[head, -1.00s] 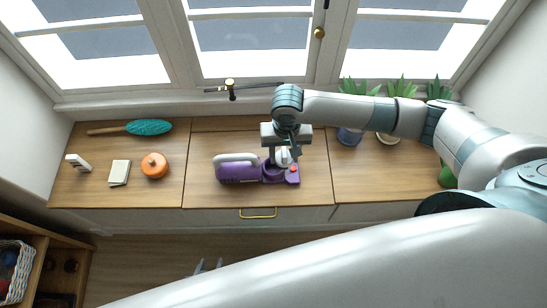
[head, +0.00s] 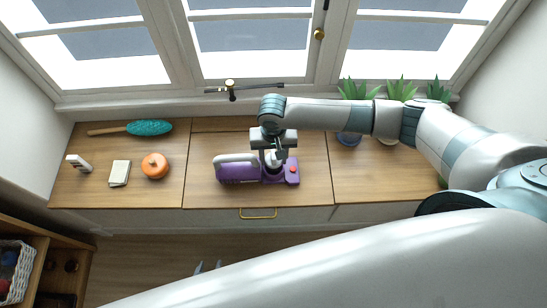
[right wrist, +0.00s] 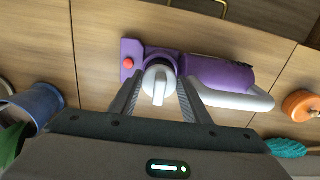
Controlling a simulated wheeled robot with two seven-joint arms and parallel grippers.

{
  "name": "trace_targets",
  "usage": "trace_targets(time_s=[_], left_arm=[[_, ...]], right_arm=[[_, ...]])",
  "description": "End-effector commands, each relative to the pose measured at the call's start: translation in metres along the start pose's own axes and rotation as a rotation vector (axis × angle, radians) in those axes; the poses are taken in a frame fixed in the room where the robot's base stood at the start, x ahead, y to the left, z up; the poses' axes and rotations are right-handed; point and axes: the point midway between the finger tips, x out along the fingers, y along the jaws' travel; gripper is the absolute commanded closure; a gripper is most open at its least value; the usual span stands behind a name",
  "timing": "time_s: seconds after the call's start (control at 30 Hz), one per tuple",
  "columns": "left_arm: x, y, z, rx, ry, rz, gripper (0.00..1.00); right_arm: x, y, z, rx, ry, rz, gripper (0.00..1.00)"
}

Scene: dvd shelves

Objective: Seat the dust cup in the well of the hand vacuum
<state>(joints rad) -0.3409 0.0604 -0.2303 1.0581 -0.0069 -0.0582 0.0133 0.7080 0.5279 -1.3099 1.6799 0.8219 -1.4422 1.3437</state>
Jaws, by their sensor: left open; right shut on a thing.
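The hand vacuum (head: 240,174) lies on the wooden counter, purple with a white handle and a red button. It also shows in the right wrist view (right wrist: 222,74). My right gripper (head: 275,157) is over the vacuum's red-button end, shut on the dust cup (right wrist: 159,79), which has a round white top with a raised grip. In the right wrist view the cup is between the two fingers and overlaps the vacuum's body. The well is hidden beneath it, so I cannot tell how deep the cup sits. My left gripper (head: 207,267) is open and empty, low in front of the counter.
An orange pot (head: 155,166), a notepad (head: 120,173), a small white object (head: 78,163) and a teal brush (head: 148,128) are on the counter's left. Potted plants (head: 400,90) stand at the back right, behind my right arm. The counter's front edge has a brass handle (head: 258,213).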

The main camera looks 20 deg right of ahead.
Motion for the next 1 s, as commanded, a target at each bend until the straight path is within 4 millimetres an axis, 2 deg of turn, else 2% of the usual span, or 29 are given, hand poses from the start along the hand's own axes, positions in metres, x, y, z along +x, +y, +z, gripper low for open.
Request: trace_targets(time_s=[0.1,0.33,0.37,0.4,0.43,0.8,1.0], left_arm=[[-0.001,0.0,0.006,0.0,-0.015,0.0,0.58],[-0.001,0.0,0.01,0.0,-0.021,-0.001,0.58],[-0.001,0.0,0.009,0.0,-0.019,-0.001,0.58],[-0.001,0.0,0.008,0.0,-0.018,-0.001,0.58],[-0.001,0.0,0.008,0.0,-0.017,-0.001,0.58],[0.0,0.0,0.004,-0.001,-0.009,0.0,0.58],[0.0,0.001,0.003,-0.002,-0.006,0.001,0.58]], right_arm=[[0.009,0.0,0.0,0.0,0.001,0.0,0.77],[0.009,-0.001,0.0,0.0,0.001,-0.002,0.77],[0.009,-0.001,0.0,0.0,0.001,-0.002,0.5],[0.009,0.0,0.0,0.0,0.001,-0.002,0.4],[0.009,-0.001,0.0,0.0,0.001,-0.002,0.38],[0.008,-0.001,0.0,0.0,0.001,-0.002,0.38],[-0.006,0.0,0.0,0.0,0.0,-0.002,0.38]])
